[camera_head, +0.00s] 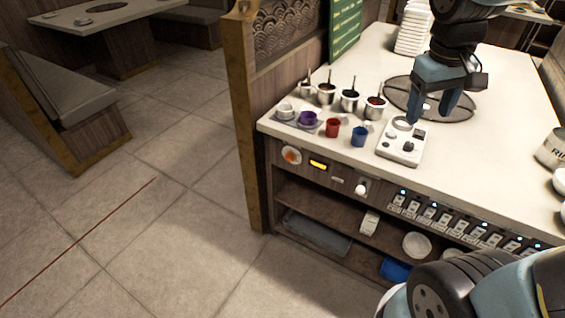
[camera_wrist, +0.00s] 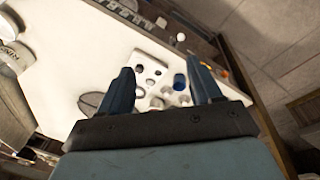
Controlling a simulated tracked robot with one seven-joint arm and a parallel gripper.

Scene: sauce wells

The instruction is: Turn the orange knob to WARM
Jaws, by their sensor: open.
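The orange knob (camera_head: 291,155) sits on a round pale dial at the left end of the counter's front panel, below the countertop edge. A small orange spot in the wrist view (camera_wrist: 225,73), right of my right finger, looks like the same knob. Its setting and any WARM mark are too small to read. My gripper (camera_head: 429,113) is open and empty, pointing down above the countertop, right of and behind the knob and well apart from it. Its two blue fingers also show in the wrist view (camera_wrist: 160,67).
A white control box (camera_head: 403,150) lies on the counter below my gripper. A red cup (camera_head: 332,128), blue cup (camera_head: 358,137), purple cup (camera_head: 308,119) and several sauce wells stand near the knob. A yellow-lit display (camera_head: 318,164) is beside it. A wooden partition (camera_head: 240,110) rises at left.

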